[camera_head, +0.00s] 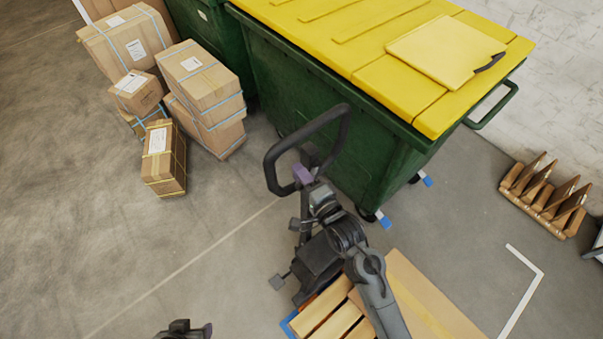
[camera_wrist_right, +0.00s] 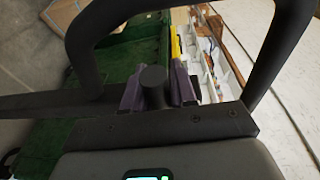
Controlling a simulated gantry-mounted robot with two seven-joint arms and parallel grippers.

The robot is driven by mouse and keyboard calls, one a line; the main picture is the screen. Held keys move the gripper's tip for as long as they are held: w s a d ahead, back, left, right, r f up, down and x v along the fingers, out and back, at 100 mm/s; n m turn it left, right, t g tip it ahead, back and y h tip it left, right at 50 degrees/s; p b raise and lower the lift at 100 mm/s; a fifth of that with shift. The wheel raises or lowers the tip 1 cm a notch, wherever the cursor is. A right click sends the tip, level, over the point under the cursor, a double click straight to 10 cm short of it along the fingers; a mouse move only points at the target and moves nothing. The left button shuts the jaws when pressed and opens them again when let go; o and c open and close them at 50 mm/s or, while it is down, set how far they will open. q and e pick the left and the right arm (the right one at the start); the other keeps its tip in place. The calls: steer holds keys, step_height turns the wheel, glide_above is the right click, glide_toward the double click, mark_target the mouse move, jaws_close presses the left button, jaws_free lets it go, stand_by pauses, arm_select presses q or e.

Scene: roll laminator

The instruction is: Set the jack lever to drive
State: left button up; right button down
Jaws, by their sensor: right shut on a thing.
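The pallet jack has a dark looped handle (camera_head: 277,152) standing up in the middle of the head view. My right gripper (camera_head: 303,174) is at the base of this loop. In the right wrist view, the purple fingers of my right gripper (camera_wrist_right: 158,92) are on both sides of the short dark jack lever (camera_wrist_right: 153,78), shut on it inside the loop handle (camera_wrist_right: 275,50). The lever's marked positions are not readable. My left gripper (camera_head: 187,329) shows only partly at the bottom edge of the head view, away from the jack; its jaws are unclear.
A green bin (camera_head: 330,150) with a yellow lid (camera_head: 400,55) stands close behind the handle. Stacked cardboard boxes (camera_head: 200,85) are at the upper left. A wooden pallet (camera_head: 325,308) lies at the jack's base. The floor at left is clear.

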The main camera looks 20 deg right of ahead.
steer(key=c, duration=1.3)
jaws_free()
steer(key=shift+o, duration=0.2)
steer(key=v, duration=1)
steer(key=shift+s+b, duration=0.35)
steer(key=shift+s, duration=0.05)
steer(key=shift+d, duration=0.1)
steer(key=s+d+f+n+g+h, duration=0.2)
steer(key=s+d+f+n+g, duration=0.3)
steer(key=s+n, duration=0.35)
steer(key=s+d+f+n+g+h, duration=0.3)
steer(key=s+f+n+g, duration=0.2)
steer(key=s+n+g, duration=0.3)
steer(key=w+p+v, duration=0.2)
steer(key=p+v, duration=0.7)
steer(key=w+r+p+v, duration=0.1)
steer(key=p+v, duration=0.8)
steer(key=p, duration=0.1)
steer(key=shift+w+r, duration=0.25)
steer(key=shift+r, duration=0.2)
